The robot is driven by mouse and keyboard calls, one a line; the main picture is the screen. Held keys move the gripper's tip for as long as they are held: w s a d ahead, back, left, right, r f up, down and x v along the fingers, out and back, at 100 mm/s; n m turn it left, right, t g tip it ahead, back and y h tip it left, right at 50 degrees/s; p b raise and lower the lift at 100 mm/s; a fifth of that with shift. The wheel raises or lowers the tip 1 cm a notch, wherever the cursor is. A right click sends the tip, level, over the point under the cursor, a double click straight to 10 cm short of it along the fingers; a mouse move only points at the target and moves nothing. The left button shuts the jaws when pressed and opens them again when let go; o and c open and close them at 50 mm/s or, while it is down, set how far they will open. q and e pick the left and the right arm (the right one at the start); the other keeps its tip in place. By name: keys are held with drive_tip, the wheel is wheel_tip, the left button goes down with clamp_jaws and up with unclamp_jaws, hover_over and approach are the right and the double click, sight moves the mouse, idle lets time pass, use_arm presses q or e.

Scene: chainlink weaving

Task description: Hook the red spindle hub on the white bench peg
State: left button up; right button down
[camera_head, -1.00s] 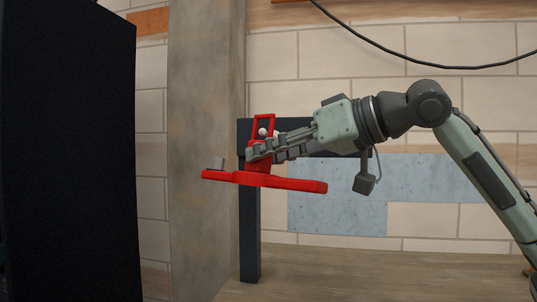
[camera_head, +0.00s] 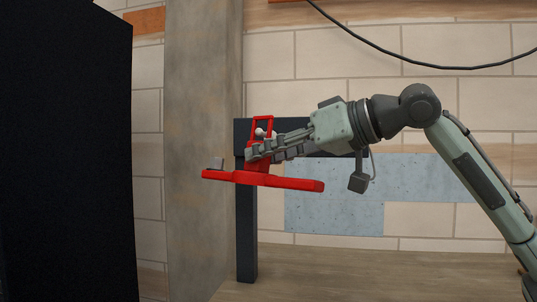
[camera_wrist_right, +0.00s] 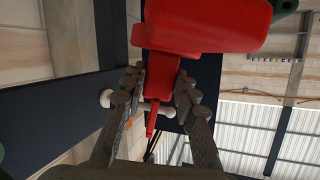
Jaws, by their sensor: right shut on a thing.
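The red spindle hub (camera_head: 290,183) has long flat arms below and an open rectangular loop on top. My right gripper (camera_head: 252,153) is shut on the hub just under the loop; the fingers also show in the wrist view (camera_wrist_right: 158,88). The white bench peg (camera_head: 260,132) has a round knob that shows within the loop's outline in the head view. I cannot tell whether the peg passes through the loop. My left gripper is out of view.
The dark bench frame (camera_head: 247,225), with a post and crossbar, stands behind the hub. A grey pillar (camera_head: 203,110) is close on its left. A large black panel (camera_head: 65,150) fills the far left. The wooden surface (camera_head: 380,272) below is clear.

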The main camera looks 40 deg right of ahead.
drive_tip(key=shift+f, duration=0.1)
drive_tip(key=shift+f+b, duration=0.7)
drive_tip(key=shift+b, duration=0.1)
drive_tip(key=c, duration=1.1)
unclamp_jaws()
